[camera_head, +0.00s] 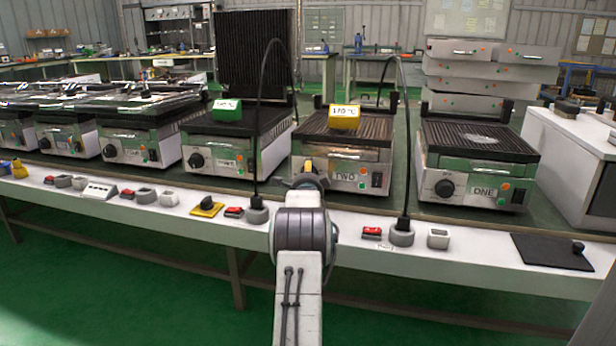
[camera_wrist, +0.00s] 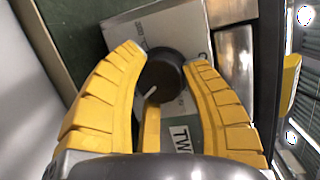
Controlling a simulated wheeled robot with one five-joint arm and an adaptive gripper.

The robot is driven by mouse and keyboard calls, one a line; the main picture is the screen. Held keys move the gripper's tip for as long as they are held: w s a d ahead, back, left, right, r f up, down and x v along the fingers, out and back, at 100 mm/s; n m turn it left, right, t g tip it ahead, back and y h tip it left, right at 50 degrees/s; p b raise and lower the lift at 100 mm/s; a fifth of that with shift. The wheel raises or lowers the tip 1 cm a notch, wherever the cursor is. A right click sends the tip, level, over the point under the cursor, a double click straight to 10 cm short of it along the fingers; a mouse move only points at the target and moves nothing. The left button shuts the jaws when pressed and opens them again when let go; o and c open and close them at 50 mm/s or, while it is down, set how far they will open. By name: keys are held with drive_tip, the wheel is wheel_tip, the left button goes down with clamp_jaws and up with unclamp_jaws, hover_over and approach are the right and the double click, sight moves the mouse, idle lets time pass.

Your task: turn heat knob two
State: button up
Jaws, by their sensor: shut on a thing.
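Grill two (camera_head: 368,157) stands on the bench, with its "TWO" label (camera_head: 343,176) low on its front; the label also shows in part in the wrist view (camera_wrist: 182,138). Its heat knob (camera_wrist: 163,76), round and black with a white pointer line, sits on the front panel. In the head view my gripper (camera_head: 307,177) is at the left of the grill's front, and my arm hides the knob there.
A yellow temperature block (camera_head: 344,118) sits on grill two's ribbed plate. Grill one (camera_head: 475,160) stands to the right, and a grill with a green block (camera_head: 228,110) to the left. Dark cables arch up from the bench edge on both sides of my arm.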

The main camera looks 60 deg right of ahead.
drive_tip(key=shift+w+r+n, duration=0.15)
drive_tip(key=shift+r+n, duration=0.25)
drive_tip(key=shift+n, duration=0.1)
drive_tip(key=o, duration=0.9)
drive_tip(key=shift+o, duration=1.4)
drive_tip(key=shift+f, duration=0.25)
drive_tip(key=v, duration=1.2)
